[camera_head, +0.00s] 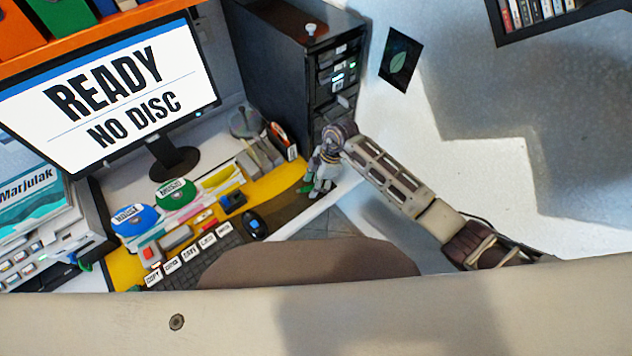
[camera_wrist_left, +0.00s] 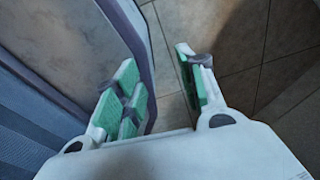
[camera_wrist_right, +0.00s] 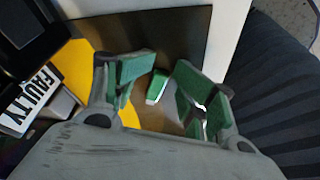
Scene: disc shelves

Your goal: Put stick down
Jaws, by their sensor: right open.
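The stick (camera_wrist_right: 156,86), a small green piece with a pale edge, shows in the right wrist view on the dark surface between my right fingers. In the head view a bit of green (camera_head: 305,188) shows at the fingers, too small to make out. My right gripper (camera_head: 319,183) points down at the desk's right end. In the right wrist view its green-padded fingers (camera_wrist_right: 157,72) stand apart, with gaps to the stick. My left gripper (camera_wrist_left: 158,82) is open and empty above a tiled floor; it is outside the head view.
A box labelled FAULTY (camera_wrist_right: 38,98) is left of the right fingers. A black tower (camera_head: 288,62) stands behind. A chair (camera_head: 310,264) is in front.

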